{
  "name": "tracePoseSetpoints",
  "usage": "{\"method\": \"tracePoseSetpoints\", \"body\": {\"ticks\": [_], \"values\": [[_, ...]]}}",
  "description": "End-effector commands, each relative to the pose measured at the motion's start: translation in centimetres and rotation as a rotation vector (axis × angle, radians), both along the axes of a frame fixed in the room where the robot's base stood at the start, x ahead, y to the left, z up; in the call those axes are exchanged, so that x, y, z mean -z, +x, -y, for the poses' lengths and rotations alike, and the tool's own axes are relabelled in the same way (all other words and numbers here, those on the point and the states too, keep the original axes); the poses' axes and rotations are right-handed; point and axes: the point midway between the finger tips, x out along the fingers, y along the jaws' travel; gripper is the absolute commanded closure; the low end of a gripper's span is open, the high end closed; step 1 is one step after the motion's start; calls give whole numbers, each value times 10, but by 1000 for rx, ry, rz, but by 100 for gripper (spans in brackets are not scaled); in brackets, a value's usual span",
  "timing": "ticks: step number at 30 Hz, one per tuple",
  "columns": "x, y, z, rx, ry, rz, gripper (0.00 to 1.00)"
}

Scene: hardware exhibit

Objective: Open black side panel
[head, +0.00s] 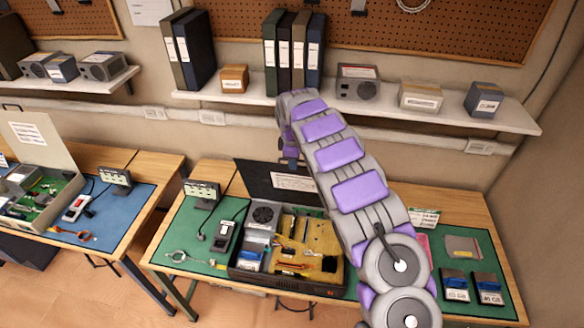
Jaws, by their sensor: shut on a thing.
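A computer case (262,280) lies on the green mat of the right table, and its inside parts are exposed. The black side panel (262,178) stands raised and leaning back along the rear of the case, with a white label on its face. My arm covers its right part. My gripper (290,162) reaches down from above to the panel's top edge and is shut on it. The fingertips are small and partly hidden.
The green mat (182,240) also holds a power strip (202,190), a ringed tool and drives (488,288) on the right. A shelf (235,98) with binders runs behind. The left table (140,160) holds another open case (35,150).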

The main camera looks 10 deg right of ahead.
Motion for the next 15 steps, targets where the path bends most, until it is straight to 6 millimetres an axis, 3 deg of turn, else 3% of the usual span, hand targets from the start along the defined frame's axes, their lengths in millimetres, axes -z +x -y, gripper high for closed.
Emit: {"method": "tracePoseSetpoints", "body": {"ticks": [15], "values": [[-4, 16, 7, 0, 1, -4, 100]]}}
